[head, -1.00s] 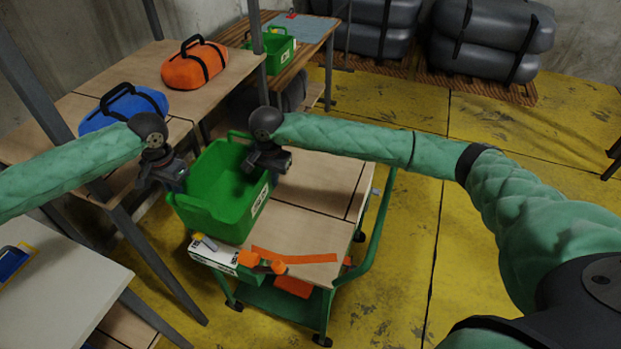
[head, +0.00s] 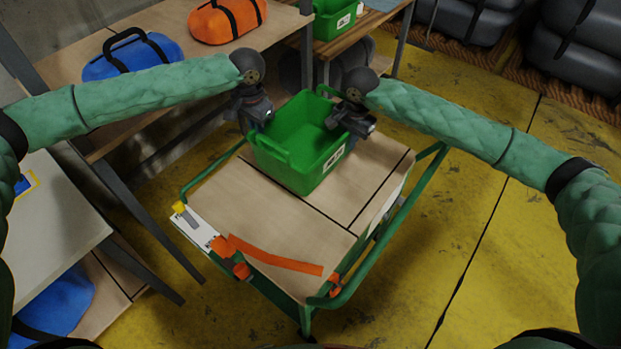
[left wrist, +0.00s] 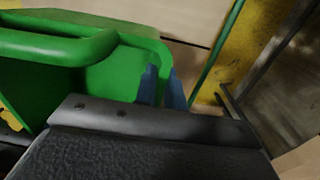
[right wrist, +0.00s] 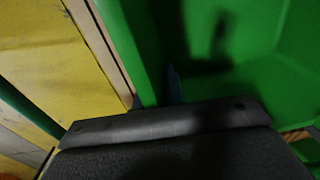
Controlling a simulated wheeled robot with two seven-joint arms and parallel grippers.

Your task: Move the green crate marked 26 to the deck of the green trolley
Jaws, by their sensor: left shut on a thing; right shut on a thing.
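The green crate (head: 284,164) is upright and empty, with a white label on its right side whose number I cannot read. It is over the far part of the wooden deck (head: 237,200) of the green trolley (head: 400,207); I cannot tell whether it touches the deck. My left gripper (head: 258,122) is shut on its left rim, which shows large in the left wrist view (left wrist: 40,45). My right gripper (head: 347,125) is shut on the right rim. The right wrist view looks into the crate (right wrist: 255,60); its fingers are partly hidden.
A shelf table at left holds blue (head: 133,58) and orange (head: 228,20) bags. Another green crate (head: 332,20) stands behind. Yellow floor (head: 430,250) is free at right.

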